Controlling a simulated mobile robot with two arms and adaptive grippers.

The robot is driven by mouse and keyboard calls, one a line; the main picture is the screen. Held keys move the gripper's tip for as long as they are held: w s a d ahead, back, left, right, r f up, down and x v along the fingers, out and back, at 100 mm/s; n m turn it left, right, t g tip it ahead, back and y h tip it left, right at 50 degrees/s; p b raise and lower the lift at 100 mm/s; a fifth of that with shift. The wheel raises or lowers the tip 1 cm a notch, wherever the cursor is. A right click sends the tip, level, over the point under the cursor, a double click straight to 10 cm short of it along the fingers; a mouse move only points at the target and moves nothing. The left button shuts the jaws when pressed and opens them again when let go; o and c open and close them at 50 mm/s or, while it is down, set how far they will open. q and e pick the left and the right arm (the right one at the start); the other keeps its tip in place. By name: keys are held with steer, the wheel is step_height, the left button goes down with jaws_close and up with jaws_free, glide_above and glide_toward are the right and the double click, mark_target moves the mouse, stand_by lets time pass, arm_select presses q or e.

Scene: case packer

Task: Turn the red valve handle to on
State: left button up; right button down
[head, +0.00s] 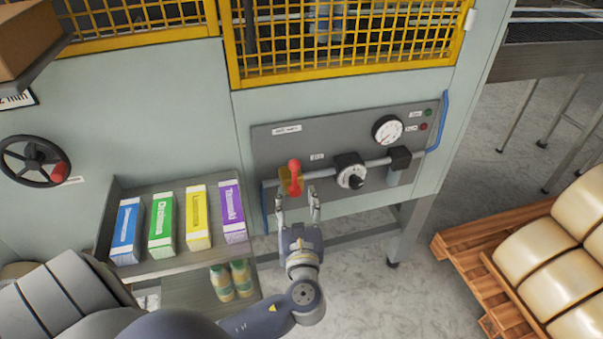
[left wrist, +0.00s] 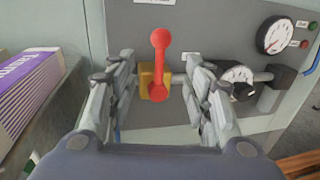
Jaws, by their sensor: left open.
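The red valve handle (head: 295,177) sits on a brass valve body (head: 285,181) at the left of the grey panel (head: 264,143). It stands roughly upright, across the horizontal pipe. In the left wrist view the handle (left wrist: 160,62) has a round knob at its top and its pivot end over the brass body (left wrist: 146,83). My left gripper (head: 297,196) is open just below and in front of the handle. In the left wrist view its fingers (left wrist: 160,88) stand on both sides of the handle, apart from it. My right gripper is not in view.
Right of the valve are a black-and-white dial (head: 350,175) and a pressure gauge (head: 387,130). A shelf tray (head: 165,267) with several coloured boxes stands left of my gripper. A black handwheel (head: 35,160) is far left. A wooden pallet (head: 462,262) with sacks stands right.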

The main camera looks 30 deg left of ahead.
mark_target(295, 174)
arm_select(q)
steer(key=p+x, duration=0.1)
steer(key=x, duration=0.9)
steer(key=shift+w+a+f, duration=0.1)
steer(key=shift+a, duration=0.05)
jaws_close()
